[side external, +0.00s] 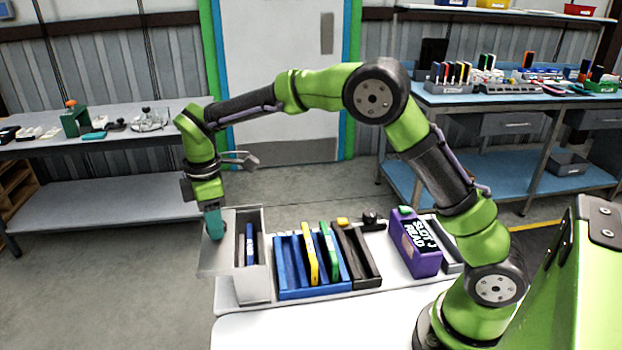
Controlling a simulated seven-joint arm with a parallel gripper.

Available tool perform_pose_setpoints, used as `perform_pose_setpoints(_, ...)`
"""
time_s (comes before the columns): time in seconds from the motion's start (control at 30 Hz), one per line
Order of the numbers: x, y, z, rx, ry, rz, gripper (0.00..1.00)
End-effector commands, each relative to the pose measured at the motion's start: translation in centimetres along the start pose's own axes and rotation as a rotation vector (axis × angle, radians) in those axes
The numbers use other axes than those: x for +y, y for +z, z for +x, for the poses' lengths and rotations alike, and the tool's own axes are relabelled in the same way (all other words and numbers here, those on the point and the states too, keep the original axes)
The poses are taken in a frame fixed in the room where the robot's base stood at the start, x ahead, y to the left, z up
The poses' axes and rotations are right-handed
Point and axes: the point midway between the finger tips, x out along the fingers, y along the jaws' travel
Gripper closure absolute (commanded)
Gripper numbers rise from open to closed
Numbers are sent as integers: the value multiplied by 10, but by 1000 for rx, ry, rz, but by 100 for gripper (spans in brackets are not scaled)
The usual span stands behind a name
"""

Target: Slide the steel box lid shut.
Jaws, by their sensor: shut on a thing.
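The steel box (254,285) stands at the left end of the work surface. Its lid (216,262) is a flat grey plate sticking out to the left of the box, so the box is open. A narrow blue item (249,245) stands upright inside. My gripper (212,232) points down at the lid, its teal fingers shut on the lid. The exact grip point is hidden behind the fingers.
Left of the lid is open space over the floor. Benches stand behind.

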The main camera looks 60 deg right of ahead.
Motion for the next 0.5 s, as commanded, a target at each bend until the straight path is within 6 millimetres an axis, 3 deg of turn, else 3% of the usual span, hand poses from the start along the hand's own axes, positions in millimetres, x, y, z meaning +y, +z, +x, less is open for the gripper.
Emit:
perform_pose_setpoints(0.1,0,0,0,0,0,0,100)
perform_pose_setpoints(0.27,-1,3,-1,0,-1,1,100)
perform_pose_setpoints(0.5,-10,40,-2,1,0,4,100)
